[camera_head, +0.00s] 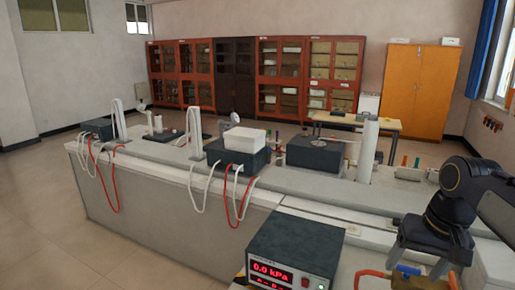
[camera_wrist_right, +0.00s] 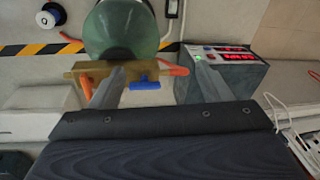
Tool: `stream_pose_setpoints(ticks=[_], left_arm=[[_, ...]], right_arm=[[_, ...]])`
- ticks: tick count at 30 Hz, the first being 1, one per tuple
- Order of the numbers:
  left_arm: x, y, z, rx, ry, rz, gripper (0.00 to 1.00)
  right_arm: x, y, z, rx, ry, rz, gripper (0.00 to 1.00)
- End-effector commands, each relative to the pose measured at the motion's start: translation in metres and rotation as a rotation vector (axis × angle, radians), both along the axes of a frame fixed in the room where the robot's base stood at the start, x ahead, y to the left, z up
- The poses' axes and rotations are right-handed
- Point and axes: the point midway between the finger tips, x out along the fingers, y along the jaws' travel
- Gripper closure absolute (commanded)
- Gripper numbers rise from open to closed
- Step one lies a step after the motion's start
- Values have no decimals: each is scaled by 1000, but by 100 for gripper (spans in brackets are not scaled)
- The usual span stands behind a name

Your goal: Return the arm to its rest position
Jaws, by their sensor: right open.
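My right arm comes in at the right edge of the head view, with its dark gripper (camera_head: 424,262) pointing down over the near bench. In the right wrist view my right gripper (camera_wrist_right: 157,76) is open, its two grey fingers wide apart. A brass valve block (camera_wrist_right: 125,70) with orange and blue handles shows between and beyond the fingers. I cannot tell how far the fingertips are from it. The block's handles also show at the bottom right of the head view. My left gripper is not in view.
A pressure meter (camera_head: 292,252) reading 0.0 kPa stands left of the gripper. A green rounded vessel (camera_wrist_right: 122,30) is behind the brass block. The long bench (camera_head: 305,187) carries dark boxes, cables and a white cylinder (camera_head: 368,150). Floor at the left is clear.

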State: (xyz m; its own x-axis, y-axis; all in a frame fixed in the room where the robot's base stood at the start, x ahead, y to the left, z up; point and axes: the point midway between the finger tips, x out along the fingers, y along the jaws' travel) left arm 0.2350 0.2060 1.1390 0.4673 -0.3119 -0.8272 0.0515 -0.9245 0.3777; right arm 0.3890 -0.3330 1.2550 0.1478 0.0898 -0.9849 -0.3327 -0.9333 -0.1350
Motion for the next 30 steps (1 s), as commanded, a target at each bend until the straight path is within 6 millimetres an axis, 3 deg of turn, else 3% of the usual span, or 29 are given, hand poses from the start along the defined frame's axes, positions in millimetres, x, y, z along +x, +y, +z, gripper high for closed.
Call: stream_pose_setpoints(ticks=[1, 6, 12, 17, 24, 30], left_arm=[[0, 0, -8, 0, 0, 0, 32], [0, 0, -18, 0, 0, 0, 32], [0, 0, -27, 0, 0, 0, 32], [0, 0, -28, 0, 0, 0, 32], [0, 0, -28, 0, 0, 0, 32], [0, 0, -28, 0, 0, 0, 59]], right_arm=[[-23, 14, -13, 23, -47, 33, 29], [-85, 64, -62, 99, -203, 125, 29], [-136, 109, -119, 157, -339, 177, 29], [-152, 125, -142, 175, -384, 189, 29], [-154, 127, -145, 177, -391, 190, 29], [-154, 127, -144, 177, -390, 190, 55]])
